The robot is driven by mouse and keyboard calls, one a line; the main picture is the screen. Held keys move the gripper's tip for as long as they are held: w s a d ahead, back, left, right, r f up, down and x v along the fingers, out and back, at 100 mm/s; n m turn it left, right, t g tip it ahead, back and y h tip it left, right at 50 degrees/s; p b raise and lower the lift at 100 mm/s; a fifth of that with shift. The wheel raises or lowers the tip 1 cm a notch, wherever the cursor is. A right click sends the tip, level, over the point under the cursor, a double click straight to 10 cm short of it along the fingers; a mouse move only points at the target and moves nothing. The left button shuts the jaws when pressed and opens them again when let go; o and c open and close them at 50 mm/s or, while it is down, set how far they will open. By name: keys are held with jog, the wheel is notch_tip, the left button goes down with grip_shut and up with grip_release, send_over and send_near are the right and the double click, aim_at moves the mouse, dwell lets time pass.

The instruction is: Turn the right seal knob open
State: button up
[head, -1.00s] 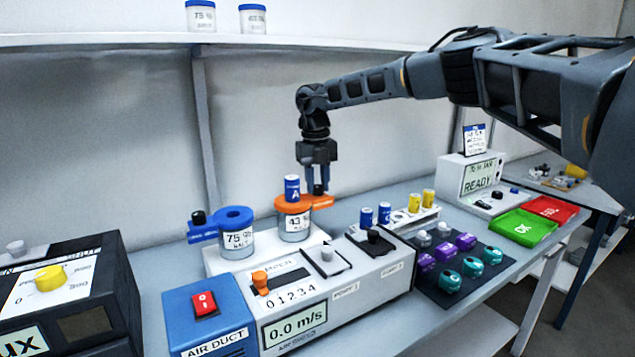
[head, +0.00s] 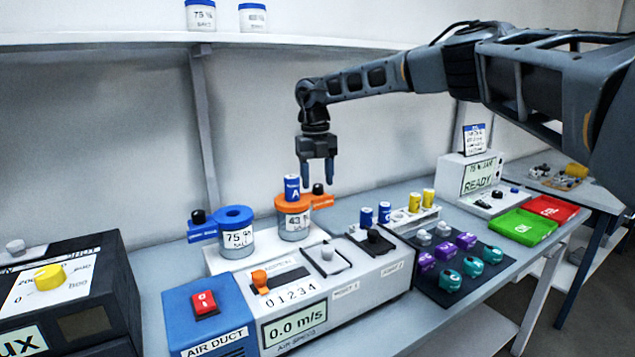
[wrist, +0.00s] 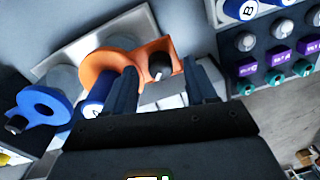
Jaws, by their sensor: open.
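The right seal is an orange cap (head: 283,203) on the jar marked 43 (head: 295,224). Its black knob (head: 318,188) stands on the cap's right-hand arm, and a blue cylinder marked A (head: 292,188) stands in the cap. My gripper (head: 317,184) is open, pointing down over the black knob. In the wrist view the knob (wrist: 160,66) shows between the spread fingers (wrist: 161,72), with gaps on both sides. Whether the fingertips reach down beside it is hard to tell.
The left jar, marked 75 (head: 238,240), has a blue cap (head: 234,214) with its own black knob (head: 198,216). Blue and yellow cylinders stand in a rack (head: 402,222) to the right.

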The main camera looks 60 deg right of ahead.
aim_at(316, 185)
notch_tip(316, 185, up, 7)
jog(key=shift+w+a+f+b, duration=0.1)
jog(key=shift+f+b, duration=0.1)
jog(key=shift+b, duration=0.3)
